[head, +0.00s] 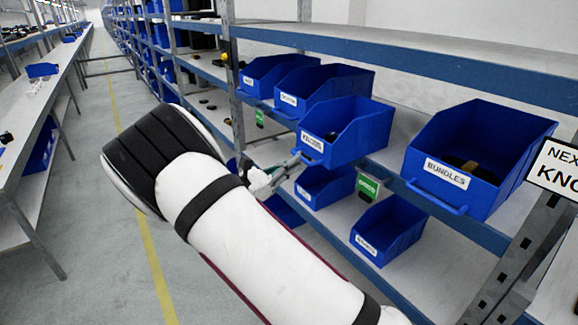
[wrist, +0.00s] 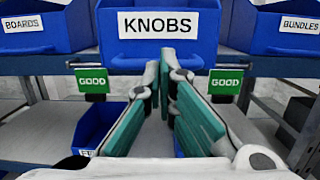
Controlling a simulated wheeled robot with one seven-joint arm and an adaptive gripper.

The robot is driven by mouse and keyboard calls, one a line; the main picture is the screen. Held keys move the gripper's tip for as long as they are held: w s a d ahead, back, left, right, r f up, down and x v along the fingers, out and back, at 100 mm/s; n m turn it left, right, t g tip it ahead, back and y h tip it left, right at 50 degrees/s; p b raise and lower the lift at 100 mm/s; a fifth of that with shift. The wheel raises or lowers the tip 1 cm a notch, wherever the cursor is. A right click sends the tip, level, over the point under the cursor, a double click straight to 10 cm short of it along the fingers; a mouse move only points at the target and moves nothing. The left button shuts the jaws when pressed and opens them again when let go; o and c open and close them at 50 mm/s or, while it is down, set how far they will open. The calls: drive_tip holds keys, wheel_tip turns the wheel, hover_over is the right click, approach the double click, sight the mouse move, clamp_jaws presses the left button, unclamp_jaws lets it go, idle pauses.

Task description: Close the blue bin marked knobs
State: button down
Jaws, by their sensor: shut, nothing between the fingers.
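The blue bin marked KNOBS (wrist: 205,50) fills the top middle of the wrist view, its white label facing me. In the head view the bin (head: 362,137) stands on the middle shelf, left of the BUNDLES bin, and its front juts out past the shelf edge. Its top is open and a dark item lies inside. My gripper (wrist: 161,76) is shut and empty, with its green-padded fingers pointing at the bin's front just below the label. In the head view my gripper (head: 287,168) is in front of the bin's lower front. I cannot tell whether the fingertips touch it.
The BUNDLES bin (head: 480,150) stands to the right, and the BOARDS bin (wrist: 40,30) to the left. Green GOOD tags (wrist: 91,80) hang from the shelf edge. Smaller blue bins (head: 388,230) sit on the shelf below. The aisle floor (head: 110,240) at left is clear.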

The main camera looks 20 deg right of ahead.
drive_tip(key=x, duration=0.4)
drive_tip(key=f+x, duration=0.1)
drive_tip(key=x, duration=0.4)
drive_tip(key=f+x, duration=0.1)
drive_tip(key=x, duration=0.3)
drive_tip(key=shift+d+f, duration=0.2)
drive_tip(key=shift+d, duration=0.25)
